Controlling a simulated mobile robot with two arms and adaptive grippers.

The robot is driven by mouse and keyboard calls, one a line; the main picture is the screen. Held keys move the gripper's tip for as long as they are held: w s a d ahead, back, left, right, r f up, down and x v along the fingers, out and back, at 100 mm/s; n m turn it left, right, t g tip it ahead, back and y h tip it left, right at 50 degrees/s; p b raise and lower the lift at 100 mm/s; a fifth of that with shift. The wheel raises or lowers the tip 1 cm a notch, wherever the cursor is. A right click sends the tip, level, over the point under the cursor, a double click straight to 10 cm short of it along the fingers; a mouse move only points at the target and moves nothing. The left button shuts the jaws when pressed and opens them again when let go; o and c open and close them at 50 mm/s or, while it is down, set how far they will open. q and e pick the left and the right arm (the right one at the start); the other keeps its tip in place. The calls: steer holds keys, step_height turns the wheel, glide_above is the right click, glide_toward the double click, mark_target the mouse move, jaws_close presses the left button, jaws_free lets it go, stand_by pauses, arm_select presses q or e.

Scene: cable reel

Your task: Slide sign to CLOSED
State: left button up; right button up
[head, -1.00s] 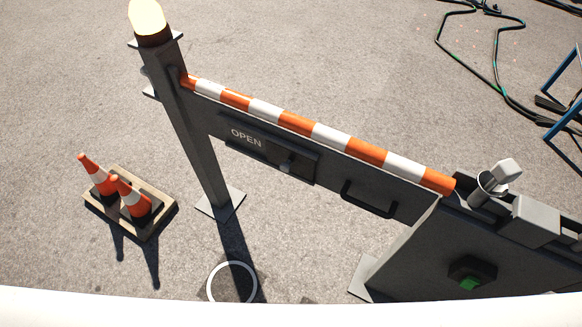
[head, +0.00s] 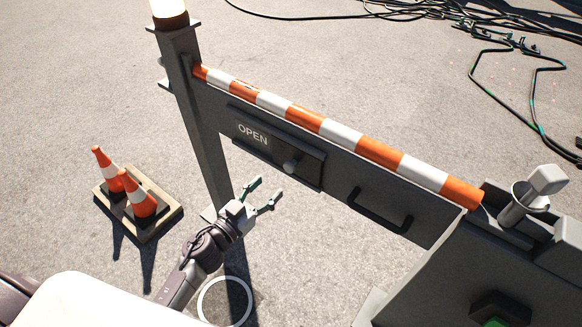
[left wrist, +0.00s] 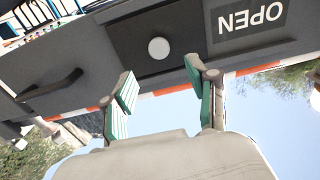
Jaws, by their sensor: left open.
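The sign (head: 253,133) on the dark barrier panel reads OPEN. A slider plate with a round grey knob (head: 290,167) covers the part to the right of the word. In the left wrist view the sign (left wrist: 249,18) shows upside down, with the pale knob (left wrist: 158,48) beside it. My left gripper (head: 264,190) is open and empty, below and a little left of the knob in the head view. In the left wrist view the knob lies beyond the gap between its fingers (left wrist: 160,95), apart from them. My right gripper is not in view.
An orange-and-white striped bar (head: 340,134) tops the barrier panel. A black handle (head: 380,210) sits to the right of the slider. A grey post (head: 200,130) stands at left, near traffic cones (head: 138,195) on a pallet (head: 165,212). Cables (head: 480,75) lie on the ground behind.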

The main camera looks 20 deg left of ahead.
mark_target(287, 169)
arm_select(q)
steer(key=x, duration=1)
steer(key=shift+f, duration=0.1)
jaws_close()
